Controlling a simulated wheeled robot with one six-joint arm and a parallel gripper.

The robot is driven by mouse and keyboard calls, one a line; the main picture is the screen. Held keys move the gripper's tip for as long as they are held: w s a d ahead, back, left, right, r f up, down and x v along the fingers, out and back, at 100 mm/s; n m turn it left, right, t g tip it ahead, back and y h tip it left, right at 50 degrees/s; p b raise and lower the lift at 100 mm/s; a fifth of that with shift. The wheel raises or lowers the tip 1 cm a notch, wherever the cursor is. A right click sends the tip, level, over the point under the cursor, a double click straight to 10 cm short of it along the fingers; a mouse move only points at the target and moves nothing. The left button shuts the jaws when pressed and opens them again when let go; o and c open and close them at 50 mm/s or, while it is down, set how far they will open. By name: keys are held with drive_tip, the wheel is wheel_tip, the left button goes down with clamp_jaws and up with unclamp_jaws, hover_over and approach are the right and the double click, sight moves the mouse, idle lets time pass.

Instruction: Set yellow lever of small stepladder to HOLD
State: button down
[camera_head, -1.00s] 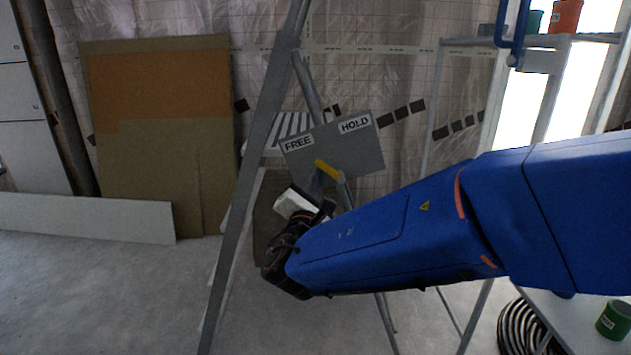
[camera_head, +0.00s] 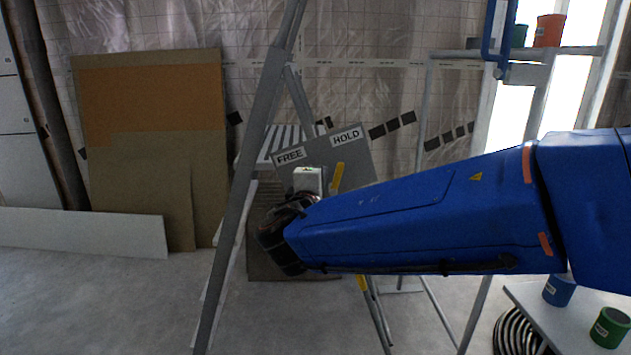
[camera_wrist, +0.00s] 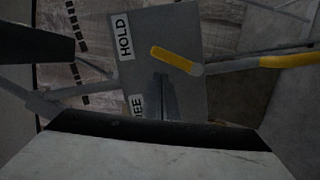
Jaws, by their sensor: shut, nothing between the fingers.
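The yellow lever (camera_head: 337,178) stands near upright on the grey plate (camera_head: 350,155) of the stepladder. Its tip lies between the FREE label (camera_head: 290,156) and the HOLD label (camera_head: 346,136), closer to HOLD. In the wrist view the lever (camera_wrist: 172,60) also points nearer the HOLD label (camera_wrist: 123,37) than FREE. My gripper (camera_head: 308,180) is shut and empty, just left of the lever in the head view. Whether it touches the lever I cannot tell. My forearm hides the lever's lower end in the head view.
A shelf frame (camera_head: 530,60) with pots stands at the right. A white table (camera_head: 560,320) with a blue and a green can is at lower right. Boards (camera_head: 150,140) lean on the back wall. Floor at left is clear.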

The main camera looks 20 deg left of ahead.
drive_tip(key=m, duration=0.1)
drive_tip(key=d, duration=0.1)
drive_tip(key=m, duration=0.1)
drive_tip(key=shift+w+d+r+m+g, duration=0.3)
drive_tip(key=shift+d+r+g, duration=0.05)
drive_tip(key=shift+d+g, duration=0.05)
drive_tip(key=shift+d, duration=0.15)
idle(0.3)
